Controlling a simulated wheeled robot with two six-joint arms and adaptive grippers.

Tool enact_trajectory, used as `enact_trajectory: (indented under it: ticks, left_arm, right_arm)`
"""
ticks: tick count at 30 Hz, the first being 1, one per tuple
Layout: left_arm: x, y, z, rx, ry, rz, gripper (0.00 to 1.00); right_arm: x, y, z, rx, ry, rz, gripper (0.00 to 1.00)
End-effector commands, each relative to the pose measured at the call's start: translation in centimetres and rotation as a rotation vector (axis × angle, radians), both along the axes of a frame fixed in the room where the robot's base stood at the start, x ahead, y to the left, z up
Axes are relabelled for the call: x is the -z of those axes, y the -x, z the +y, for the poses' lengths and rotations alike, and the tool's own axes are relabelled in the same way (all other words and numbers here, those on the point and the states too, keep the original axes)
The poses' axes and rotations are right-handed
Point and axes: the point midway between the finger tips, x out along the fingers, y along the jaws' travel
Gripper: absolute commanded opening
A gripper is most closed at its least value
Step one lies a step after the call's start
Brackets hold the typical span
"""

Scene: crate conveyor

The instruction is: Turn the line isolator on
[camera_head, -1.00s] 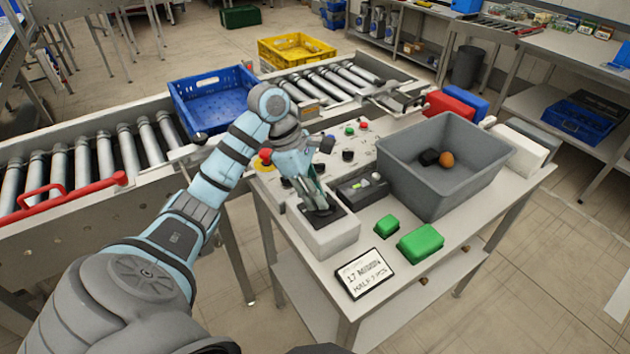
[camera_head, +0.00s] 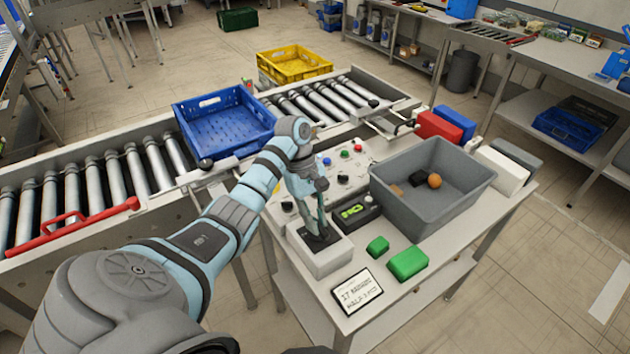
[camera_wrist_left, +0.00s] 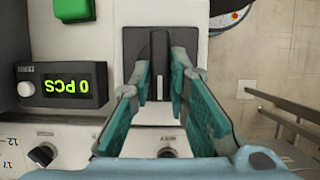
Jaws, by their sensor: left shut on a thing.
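The line isolator (camera_head: 322,263) is a pale box with a black plate and handle on top, at the near left corner of the control table. My left gripper (camera_head: 317,228) reaches down onto it from above. In the left wrist view the black handle (camera_wrist_left: 158,50) stands between the two teal fingers of the gripper (camera_wrist_left: 160,82), which are shut on it. The handle points straight up and down in that picture. Fingers partly hide the handle in the head view. The counter (camera_head: 354,211) beside it is lit, and its green display reads 0 PCS (camera_wrist_left: 70,86). My right gripper is out of view.
A grey tub (camera_head: 432,205) with a few small items stands right of the isolator. Green blocks (camera_head: 408,263) and a sign card (camera_head: 358,291) lie in front. Knobs and buttons (camera_head: 344,155) sit behind. A blue crate (camera_head: 225,120) rests on the conveyor.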

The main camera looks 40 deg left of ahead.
Motion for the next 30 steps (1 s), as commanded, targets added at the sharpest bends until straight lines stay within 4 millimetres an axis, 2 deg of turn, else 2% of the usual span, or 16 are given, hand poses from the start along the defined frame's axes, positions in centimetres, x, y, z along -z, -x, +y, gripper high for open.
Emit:
enact_trajectory:
  ticks: [14,15,18,19,30]
  left_arm:
    - [0.41,0.30,-0.22,0.022,0.006,0.013,0.00]
    - [0.42,0.30,-0.21,0.021,0.006,0.013,0.17]
    - [0.41,0.28,-0.21,0.020,0.005,0.012,0.33]
    - [0.38,0.25,-0.19,0.020,0.005,0.012,0.36]
    - [0.14,0.08,-0.05,0.019,0.001,0.004,0.36]
  right_arm:
    - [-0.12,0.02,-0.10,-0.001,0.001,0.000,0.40]
    - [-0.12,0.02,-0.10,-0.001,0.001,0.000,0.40]
    - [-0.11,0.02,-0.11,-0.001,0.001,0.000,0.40]
    - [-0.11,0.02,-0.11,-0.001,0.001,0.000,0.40]
    - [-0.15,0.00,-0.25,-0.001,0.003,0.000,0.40]
